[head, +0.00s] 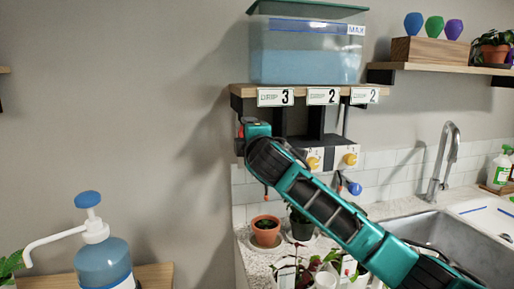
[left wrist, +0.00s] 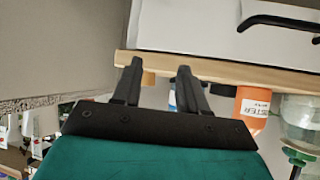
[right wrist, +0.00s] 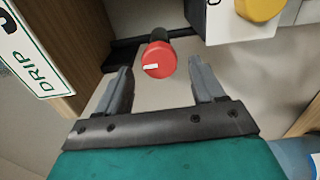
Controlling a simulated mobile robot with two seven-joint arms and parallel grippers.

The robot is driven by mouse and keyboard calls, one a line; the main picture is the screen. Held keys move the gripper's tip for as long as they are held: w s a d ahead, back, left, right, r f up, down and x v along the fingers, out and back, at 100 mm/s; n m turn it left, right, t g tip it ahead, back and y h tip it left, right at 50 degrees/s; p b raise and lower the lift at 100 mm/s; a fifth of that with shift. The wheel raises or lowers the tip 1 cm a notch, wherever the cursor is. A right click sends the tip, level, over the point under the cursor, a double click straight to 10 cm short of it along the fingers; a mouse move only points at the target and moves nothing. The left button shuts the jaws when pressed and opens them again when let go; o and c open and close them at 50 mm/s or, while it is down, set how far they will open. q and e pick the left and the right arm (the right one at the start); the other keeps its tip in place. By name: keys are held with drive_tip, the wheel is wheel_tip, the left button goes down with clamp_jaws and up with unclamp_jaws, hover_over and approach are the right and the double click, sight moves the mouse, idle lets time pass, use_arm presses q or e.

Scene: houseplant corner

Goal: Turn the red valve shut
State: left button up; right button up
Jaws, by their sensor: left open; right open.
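The red valve (right wrist: 160,58) is a round red knob with a white mark on its face, seen in the right wrist view on a dark stem. My right gripper (right wrist: 163,78) is open, its two fingers on either side just short of the knob; I see no grip on it. In the head view my right arm reaches up left to below the shelf, and the red valve is hidden or too small to tell. My left gripper (left wrist: 159,68) is open and empty, facing a wooden board edge (left wrist: 220,72); it is not in the head view.
A water tank (head: 305,52) stands on a shelf with drip labels (head: 275,97). Yellow knobs (head: 350,159) and a blue knob (head: 354,188) are near my right arm. Potted plants (head: 265,230) stand below. A pump bottle (head: 103,262) is at left. An orange bottle (left wrist: 252,108) is near my left gripper.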

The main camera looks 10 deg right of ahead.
drive_tip(key=s, duration=0.9)
drive_tip(key=shift+b, duration=0.35)
drive_tip(key=shift+s, duration=0.1)
